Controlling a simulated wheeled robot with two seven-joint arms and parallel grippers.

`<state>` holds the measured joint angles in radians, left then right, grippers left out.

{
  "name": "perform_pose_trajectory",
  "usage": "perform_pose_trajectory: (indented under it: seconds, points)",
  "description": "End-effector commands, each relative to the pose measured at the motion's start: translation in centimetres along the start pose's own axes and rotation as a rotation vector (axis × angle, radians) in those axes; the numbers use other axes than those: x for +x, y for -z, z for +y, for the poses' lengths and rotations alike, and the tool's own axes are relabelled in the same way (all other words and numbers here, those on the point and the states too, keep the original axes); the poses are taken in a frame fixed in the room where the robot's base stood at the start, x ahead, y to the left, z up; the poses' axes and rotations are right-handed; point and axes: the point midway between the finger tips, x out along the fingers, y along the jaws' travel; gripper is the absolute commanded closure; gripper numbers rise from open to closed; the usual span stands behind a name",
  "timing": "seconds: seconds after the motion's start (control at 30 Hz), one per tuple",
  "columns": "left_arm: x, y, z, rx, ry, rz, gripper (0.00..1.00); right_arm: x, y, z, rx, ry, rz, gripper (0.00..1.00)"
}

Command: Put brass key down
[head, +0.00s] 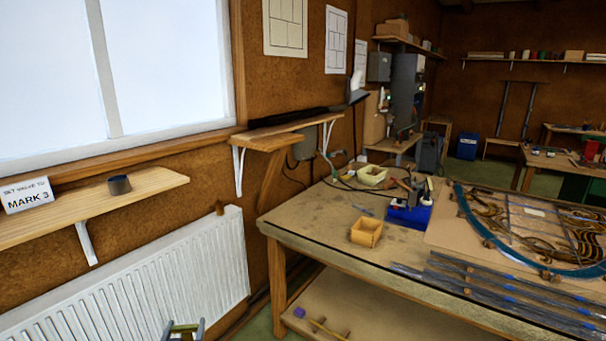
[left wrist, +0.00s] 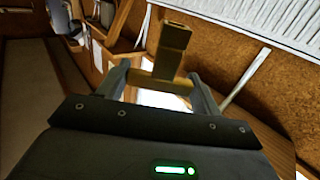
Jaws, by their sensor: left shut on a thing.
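The brass key (left wrist: 174,45) shows in the left wrist view as a brownish-gold block with a crossbar, standing out beyond the fingers. My left gripper (left wrist: 160,84) is shut on its crossbar. In the head view, only the tips of my left gripper (head: 184,328) show at the bottom edge, in front of the white radiator. I cannot clearly make out the key there. My right gripper is in neither view.
A workbench (head: 310,225) stands at right.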

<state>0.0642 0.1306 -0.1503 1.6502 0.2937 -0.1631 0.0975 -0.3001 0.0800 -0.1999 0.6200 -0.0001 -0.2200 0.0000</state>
Motion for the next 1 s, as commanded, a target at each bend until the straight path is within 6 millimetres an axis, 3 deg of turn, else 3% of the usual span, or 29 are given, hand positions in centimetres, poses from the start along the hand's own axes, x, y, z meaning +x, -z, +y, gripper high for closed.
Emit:
perform_pose_trajectory:
  seconds: [0.1, 0.23, 0.4, 0.63, 0.7, 1.0]
  points:
    - [-3.9, 3.9, 3.3, -0.003, -0.059, 0.006, 0.59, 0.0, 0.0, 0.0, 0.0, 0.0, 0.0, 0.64]
    - [-7.9, 7.9, 5.4, -0.005, -0.102, 0.007, 0.59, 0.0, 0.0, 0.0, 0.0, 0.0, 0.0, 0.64]
    - [-11.8, 11.9, 6.5, -0.005, -0.132, 0.005, 0.59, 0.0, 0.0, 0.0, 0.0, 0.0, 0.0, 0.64]
    - [-15.5, 15.7, 6.7, -0.004, -0.151, 0.007, 0.59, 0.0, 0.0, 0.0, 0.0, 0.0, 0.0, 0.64]
    - [-15.4, 13.8, 6.7, 0.002, -0.151, 0.003, 0.59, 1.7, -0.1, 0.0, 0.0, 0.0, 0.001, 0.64]
    - [-15.3, 9.4, 6.7, 0.001, -0.151, 0.005, 0.59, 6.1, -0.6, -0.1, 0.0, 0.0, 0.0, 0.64]
